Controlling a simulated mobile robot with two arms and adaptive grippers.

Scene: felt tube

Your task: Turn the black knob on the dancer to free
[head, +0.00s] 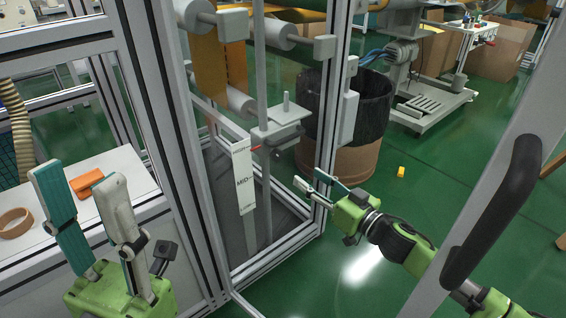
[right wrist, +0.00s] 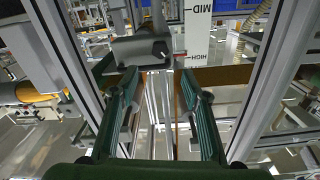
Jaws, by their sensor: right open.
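The dancer carriage (head: 278,132) is a grey block with a short upright pin, on a vertical rod inside the metal frame. A red pointer is beside a white scale (head: 243,180) marked MID. In the right wrist view the carriage (right wrist: 140,48) appears beyond my fingertips, with the scale (right wrist: 197,30) to its right. My left gripper (head: 82,178) is open and empty at lower left.
Frame posts (head: 327,110) stand close to my right gripper. An open door with a black handle (head: 492,215) is at right. A lined bin (head: 345,115) stands behind the frame. A white table (head: 110,165) holds an orange item and a tape ring (head: 14,223).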

